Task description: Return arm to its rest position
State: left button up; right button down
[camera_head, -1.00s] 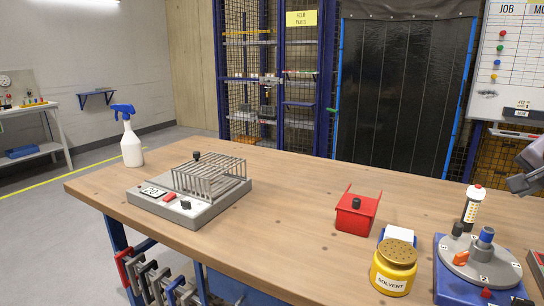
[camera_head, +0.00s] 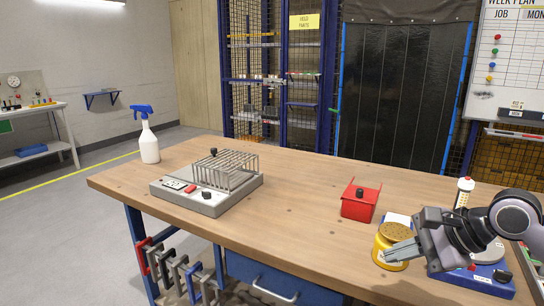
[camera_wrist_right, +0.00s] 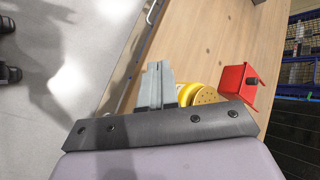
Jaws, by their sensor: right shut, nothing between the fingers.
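My right gripper (camera_head: 402,251) comes in from the right in the head view, over the front right of the workbench. It is shut and empty, its fingertips in front of the yellow solvent pot (camera_head: 388,234). In the right wrist view its closed fingers (camera_wrist_right: 158,82) show beside the yellow pot (camera_wrist_right: 207,95); I cannot tell whether they touch it. My right arm partly hides the blue rotary jig (camera_head: 487,284) with its round grey plate. My left gripper is not in view.
A red bin (camera_head: 359,203) stands behind the pot and a white-capped bottle (camera_head: 463,191) behind the jig. A grey device with a wire rack (camera_head: 200,199) and a spray bottle (camera_head: 148,140) stand at left. The middle of the workbench (camera_head: 290,205) is clear.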

jog(key=s+a+m+t+y+p, duration=0.1)
jog(key=s+a+m+y, duration=0.2)
jog(key=a+m+y, duration=0.35)
jog(key=s+a+m+t+y+p, duration=0.1)
jog(key=s+a+m+y, duration=0.25)
jog(key=a+m, duration=0.45)
jog(key=s+d+f+m+t+h+p, duration=0.1)
jog(key=d+f+m+t+h, duration=0.35)
jog(key=m, duration=0.85)
jog(key=d+f+m+t+h+p, duration=0.1)
jog(key=d+f+m+t+h, duration=0.35)
jog(key=m, duration=0.85)
jog(key=s+d+f+m+g+h, duration=0.1)
jog(key=s+f+m+g+h, duration=0.1)
jog(key=s+f+m, duration=0.5)
jog(key=s+d+f+m+g+h+p, duration=0.1)
jog(key=s+d+f+m+g+h, duration=0.1)
jog(key=s+f+m, duration=0.5)
notch_tip(320, 180, down, 4)
jog(key=g+h, duration=0.1)
jog(key=g, duration=0.1)
jog(key=shift+s+r+g+h, duration=0.15)
jog(key=shift+r+g+h, duration=0.1)
jog(key=shift+g+h, duration=0.05)
